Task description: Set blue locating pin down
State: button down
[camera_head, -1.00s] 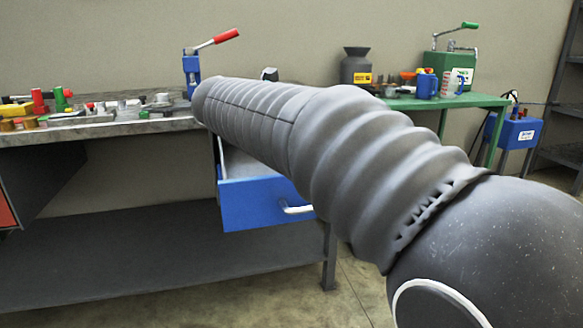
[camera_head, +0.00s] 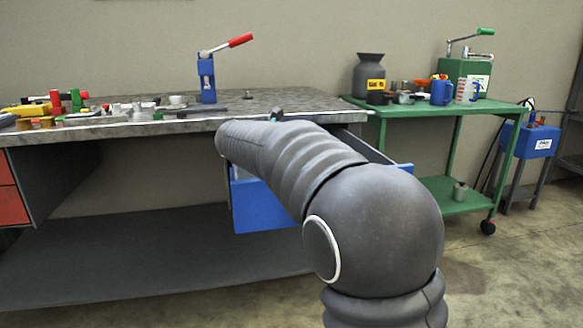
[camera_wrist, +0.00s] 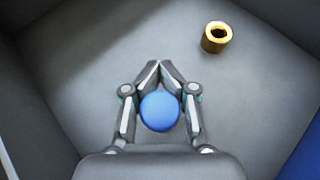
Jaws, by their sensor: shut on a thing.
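The blue locating pin (camera_wrist: 160,111) shows in the wrist view as a round blue top between the fingers of my gripper (camera_wrist: 160,84). My gripper is shut on it. Below is the grey floor of a box-like space with side walls, which looks like the inside of the open blue drawer (camera_head: 265,207). I cannot tell whether the pin touches that floor. In the head view my arm covers much of the drawer, and the gripper and the pin are hidden.
The workbench (camera_head: 290,101) above the drawer carries a blue press with a red handle (camera_head: 207,78) and several small parts at left. A green cart (camera_head: 440,107) stands at right.

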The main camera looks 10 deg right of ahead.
jog(key=shift+f, duration=0.55)
jog(key=shift+f, duration=0.15)
jog(key=c, duration=0.9)
grip_release()
jog(key=shift+r, duration=0.2)
jog(key=p+v, duration=0.1)
jog(key=v, duration=1.1)
jog(key=shift+f, duration=0.1)
